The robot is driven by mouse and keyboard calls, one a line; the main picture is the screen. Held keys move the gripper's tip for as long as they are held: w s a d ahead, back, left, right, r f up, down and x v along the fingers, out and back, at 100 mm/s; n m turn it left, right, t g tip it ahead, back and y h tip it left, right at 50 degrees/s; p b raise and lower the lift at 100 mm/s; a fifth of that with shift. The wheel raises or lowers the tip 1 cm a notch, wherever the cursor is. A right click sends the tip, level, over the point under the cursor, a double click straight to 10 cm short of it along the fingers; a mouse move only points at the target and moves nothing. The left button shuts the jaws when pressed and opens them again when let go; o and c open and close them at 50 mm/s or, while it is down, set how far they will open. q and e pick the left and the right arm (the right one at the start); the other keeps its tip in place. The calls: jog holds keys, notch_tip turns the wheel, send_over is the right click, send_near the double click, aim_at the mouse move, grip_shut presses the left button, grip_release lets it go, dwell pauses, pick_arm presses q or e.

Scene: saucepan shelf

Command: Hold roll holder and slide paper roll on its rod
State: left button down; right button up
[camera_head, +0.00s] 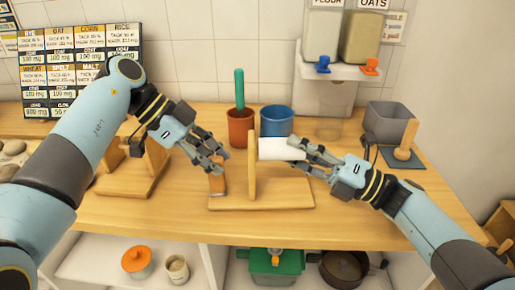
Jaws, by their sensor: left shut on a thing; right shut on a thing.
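The wooden roll holder (252,178) stands on the table, with a flat base, a tall upright board and a short post at its left end. My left gripper (218,166) is shut on that short post, left of the board. The white paper roll (280,149) lies level just right of the board, its left end at or very near it. My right gripper (300,155) is shut on the roll's right end. The rod is not visible, so I cannot tell how far the roll is on it.
Behind the holder stand a brown cup (240,128) with a green stick and a blue pot (277,121). A grey bin (388,121) and a wooden plunger-like tool (405,145) are at right. Another wooden stand (130,181) is under my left arm. The front table edge is clear.

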jog(key=shift+a, duration=0.1)
dwell(0.7)
jog(key=o, duration=1.2)
pick_arm(q)
jog(key=c, duration=1)
grip_release()
pick_arm(e)
jog(key=v, duration=0.7)
jog(key=shift+s, duration=0.1)
pick_arm(q)
jog(key=shift+a, duration=0.1)
pick_arm(e)
jog(key=shift+d, duration=0.25)
